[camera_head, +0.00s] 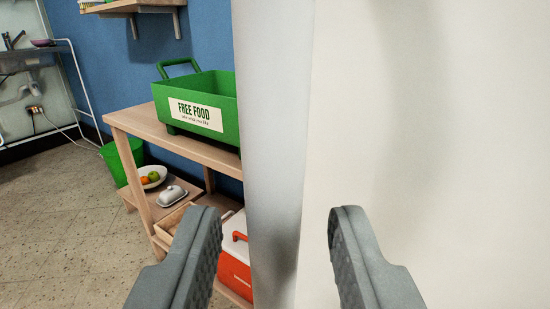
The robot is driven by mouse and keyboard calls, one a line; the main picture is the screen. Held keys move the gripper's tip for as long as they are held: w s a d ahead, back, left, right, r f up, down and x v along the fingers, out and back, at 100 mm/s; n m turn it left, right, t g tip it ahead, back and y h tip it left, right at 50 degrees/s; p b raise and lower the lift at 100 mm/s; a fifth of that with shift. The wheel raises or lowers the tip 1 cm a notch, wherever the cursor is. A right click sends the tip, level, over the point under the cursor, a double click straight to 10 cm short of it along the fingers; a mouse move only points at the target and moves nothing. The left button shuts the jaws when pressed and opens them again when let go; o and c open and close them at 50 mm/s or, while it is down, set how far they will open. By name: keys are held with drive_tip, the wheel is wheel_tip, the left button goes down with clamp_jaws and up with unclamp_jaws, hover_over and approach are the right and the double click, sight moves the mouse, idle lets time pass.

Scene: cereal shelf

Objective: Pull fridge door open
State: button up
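A large white surface, apparently the fridge door (440,130), fills the right half of the view. A greyer vertical strip (272,120) runs down its left side; I cannot tell whether it is the door's edge or a handle. My gripper (275,220) is open, with its two grey fingers wide apart. The strip shows between the fingers, and nothing is gripped. The right finger is in front of the white surface. The left finger is in front of the shelf area. I cannot tell whether either finger touches the fridge.
A wooden shelf (135,121) stands left of the fridge, with a green "FREE FOOD" bin (215,92) on top. Lower down are a fruit bowl (150,184) and a red-and-white cooler (235,268). A green bucket (118,165) stands behind. Open floor (55,215) lies left.

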drive_tip(key=shift+w, duration=1.05)
drive_tip(key=shift+d, duration=0.1)
clamp_jaws()
